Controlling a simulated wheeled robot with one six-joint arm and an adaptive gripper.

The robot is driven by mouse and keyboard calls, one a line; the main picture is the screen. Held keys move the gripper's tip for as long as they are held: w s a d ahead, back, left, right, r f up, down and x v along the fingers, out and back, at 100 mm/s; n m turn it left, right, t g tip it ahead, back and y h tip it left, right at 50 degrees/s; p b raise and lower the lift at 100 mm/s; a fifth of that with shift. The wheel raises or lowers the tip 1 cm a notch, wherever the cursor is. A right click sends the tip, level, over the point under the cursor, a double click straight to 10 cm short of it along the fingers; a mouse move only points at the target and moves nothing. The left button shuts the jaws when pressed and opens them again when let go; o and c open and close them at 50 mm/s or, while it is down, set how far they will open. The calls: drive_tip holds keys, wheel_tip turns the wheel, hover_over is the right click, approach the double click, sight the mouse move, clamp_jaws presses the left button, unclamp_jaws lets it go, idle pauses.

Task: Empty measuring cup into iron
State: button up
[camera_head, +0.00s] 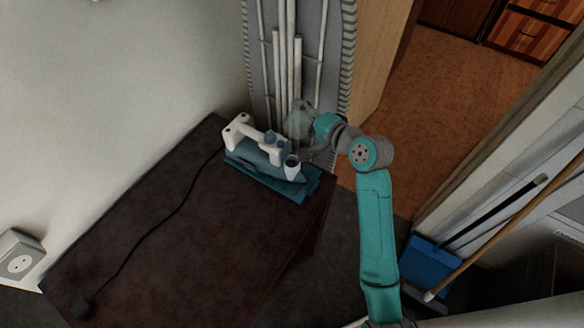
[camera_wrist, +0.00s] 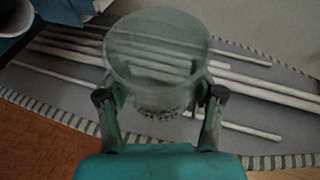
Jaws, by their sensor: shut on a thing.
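The iron (camera_head: 262,155) is white and blue and lies on a folded blue cloth at the far end of the dark table. A round opening (camera_head: 292,162) shows at its right end. My gripper (camera_head: 318,146) is just right of the iron. It is shut on the clear measuring cup (camera_head: 300,120), which is held above and behind the iron's right end. In the wrist view the cup (camera_wrist: 157,55) sits between both fingers, its round end toward the camera. I cannot tell whether it holds liquid. Part of the iron (camera_wrist: 18,15) may show at the upper left there.
The dark table (camera_head: 190,235) has free room in front of the iron. An ironing board (camera_head: 330,50) stands behind. A blue dustpan (camera_head: 430,262) and a broom stick are at the right.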

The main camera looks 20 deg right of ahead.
drive_tip(key=m, duration=0.1)
drive_tip(key=f+m+g+y, duration=0.1)
drive_tip(key=f+m+g, duration=0.1)
drive_tip(key=shift+w+d+f+y+b, duration=0.25)
drive_tip(key=shift+w+d+y+b, duration=0.05)
drive_tip(key=shift+w+d, duration=0.1)
drive_tip(key=shift+r+m+g, duration=0.35)
drive_tip(key=shift+m+g, duration=0.25)
drive_tip(key=shift+m, duration=0.1)
drive_tip(key=shift+s+f+m+y, duration=0.1)
drive_tip(key=shift+f+m+y, duration=0.3)
drive_tip(key=shift+y, duration=0.1)
drive_tip(key=shift+m+g, duration=0.3)
drive_tip(key=shift+g, duration=0.1)
drive_tip(key=shift+r+m+y+b, duration=0.15)
drive_tip(key=shift+m+y+b, duration=0.15)
drive_tip(key=shift+y, duration=0.2)
drive_tip(key=shift+d+m+g, duration=0.2)
drive_tip(key=shift+m+g, duration=0.1)
drive_tip(key=shift+g, duration=0.1)
wheel_tip(320, 180, down, 14)
drive_tip(key=w+d+m+g+y+b, duration=0.2)
drive_tip(key=m+y, duration=0.1)
drive_tip(key=m, duration=0.1)
drive_tip(key=shift+w+r+b, duration=0.15)
drive_tip(key=shift+w+b, duration=0.05)
drive_tip(key=shift+b, duration=0.2)
